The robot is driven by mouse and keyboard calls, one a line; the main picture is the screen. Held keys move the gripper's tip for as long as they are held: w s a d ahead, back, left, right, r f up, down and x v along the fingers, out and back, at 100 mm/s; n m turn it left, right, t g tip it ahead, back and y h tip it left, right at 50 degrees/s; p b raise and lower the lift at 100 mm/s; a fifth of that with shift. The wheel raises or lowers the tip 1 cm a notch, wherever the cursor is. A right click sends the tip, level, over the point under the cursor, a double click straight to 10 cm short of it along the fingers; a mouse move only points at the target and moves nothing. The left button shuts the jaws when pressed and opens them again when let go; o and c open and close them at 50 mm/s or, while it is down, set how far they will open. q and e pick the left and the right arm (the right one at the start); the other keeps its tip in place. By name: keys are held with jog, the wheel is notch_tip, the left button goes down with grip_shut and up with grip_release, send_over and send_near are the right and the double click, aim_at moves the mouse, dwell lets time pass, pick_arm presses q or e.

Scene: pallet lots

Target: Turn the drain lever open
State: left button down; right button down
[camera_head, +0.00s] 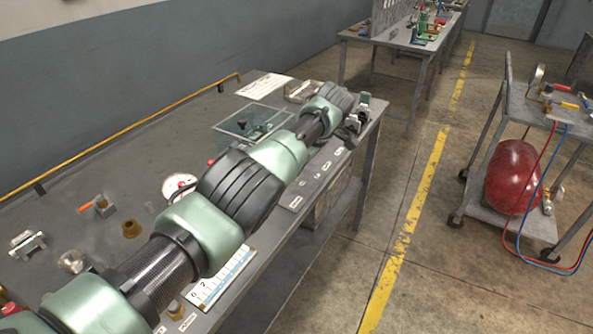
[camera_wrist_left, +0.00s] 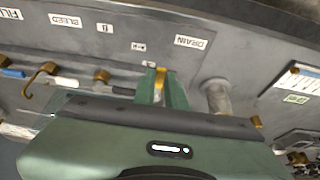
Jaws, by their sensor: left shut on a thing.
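My left arm reaches across the bench in the head view, and my left gripper (camera_head: 357,117) is at the bench's far right corner. In the left wrist view, the green fingers of my left gripper (camera_wrist_left: 162,88) are shut on a narrow yellow lever (camera_wrist_left: 160,76). The lever cannot be made out in the head view. My right gripper is not in view.
A grey cylindrical stub (camera_wrist_left: 217,96) stands close to the right of the fingers. Brass fittings (camera_wrist_left: 42,74) and a blue handle (camera_wrist_left: 13,73) lie to the left. In the head view, a transparent tray (camera_head: 232,132) and loose parts lie on the bench. A cart with a red tank (camera_head: 514,177) stands right.

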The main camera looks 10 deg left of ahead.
pick_arm(q)
jog(key=c, duration=1.5)
grip_release()
jog(key=shift+r, duration=0.1)
jog(key=shift+o, duration=0.2)
jog(key=w+v, duration=0.1)
jog(key=v, duration=0.6)
jog(key=shift+s+r, duration=0.35)
jog(key=shift+s, duration=0.2)
jog(key=shift+d+f, duration=0.1)
